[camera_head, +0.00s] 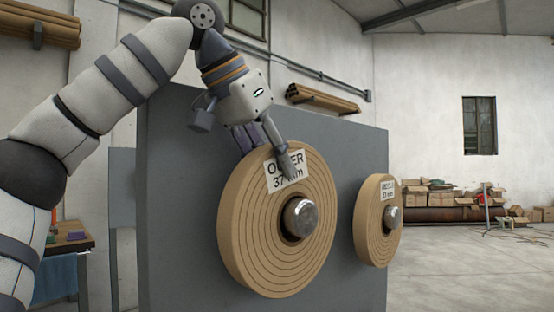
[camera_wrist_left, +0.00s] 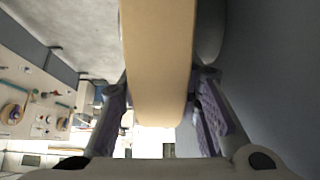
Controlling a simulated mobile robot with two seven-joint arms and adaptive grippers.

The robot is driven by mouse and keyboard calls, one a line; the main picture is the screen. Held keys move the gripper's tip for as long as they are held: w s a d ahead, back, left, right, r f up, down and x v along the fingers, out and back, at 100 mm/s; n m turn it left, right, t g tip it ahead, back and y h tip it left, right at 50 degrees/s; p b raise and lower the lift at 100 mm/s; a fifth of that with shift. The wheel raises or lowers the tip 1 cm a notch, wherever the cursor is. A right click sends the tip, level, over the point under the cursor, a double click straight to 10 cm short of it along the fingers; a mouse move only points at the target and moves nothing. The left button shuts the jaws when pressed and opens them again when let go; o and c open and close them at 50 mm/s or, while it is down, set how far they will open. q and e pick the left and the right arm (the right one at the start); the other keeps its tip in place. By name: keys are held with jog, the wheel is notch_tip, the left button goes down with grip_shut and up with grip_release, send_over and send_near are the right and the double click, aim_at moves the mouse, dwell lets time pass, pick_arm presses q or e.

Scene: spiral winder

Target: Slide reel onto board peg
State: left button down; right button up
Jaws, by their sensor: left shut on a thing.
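A large tan ringed reel (camera_head: 250,235) with a white label starting "OU" stands upright at the face of the grey board (camera_head: 180,150). The rounded metal end of a thick peg (camera_head: 301,218) shows in the reel's centre hole, with the reel around it. My left gripper (camera_head: 265,155) comes from above and is shut on the reel's upper rim, one finger over the front face by the label. In the left wrist view the reel's edge (camera_wrist_left: 158,60) lies between both fingers. How far the reel's back is from the board is hidden. My right gripper is not in view.
A smaller labelled reel (camera_head: 372,225) sits around another metal peg (camera_head: 393,216) on the board's right part. A table with a blue cloth (camera_head: 58,278) stands at the left. Cardboard boxes (camera_head: 430,194) are stacked by the far wall. The floor at the right is mostly open.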

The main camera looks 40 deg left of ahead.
pick_arm(q)
jog(key=shift+r, duration=0.15)
jog(key=c, duration=1.1)
grip_release()
jog(key=v, duration=0.7)
jog(key=shift+s+r, duration=0.1)
jog(key=shift+s, duration=0.15)
